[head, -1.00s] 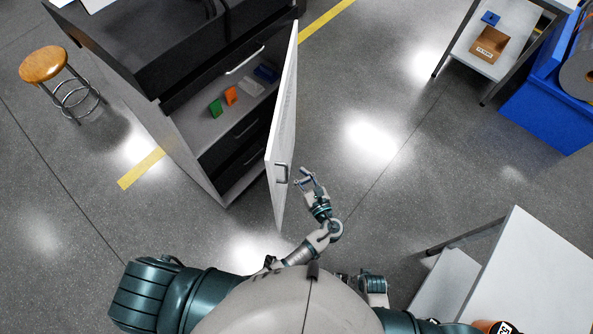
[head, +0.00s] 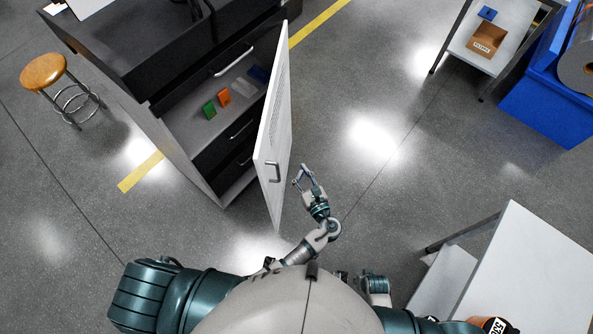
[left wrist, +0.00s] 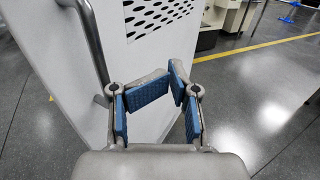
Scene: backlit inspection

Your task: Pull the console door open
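The white console door (head: 272,130) stands well open on the dark console (head: 140,45), its outer face and grey bar handle (head: 274,172) toward the right. My left gripper (head: 301,178) is just right of the handle, apart from it and empty. In the left wrist view the gripper (left wrist: 168,88) shows its blue-padded fingers with a narrow gap between the tips and nothing between them. The door (left wrist: 70,60) fills the left side there, with its handle (left wrist: 93,45) left of the fingers. My right gripper is not in view.
Green, orange and other items (head: 222,97) lie on the console's shelf. A stool (head: 44,71) stands left. A white table (head: 535,270) is at lower right. A shelf rack (head: 505,20) and a blue bin (head: 545,105) are at upper right. Floor right of the door is clear.

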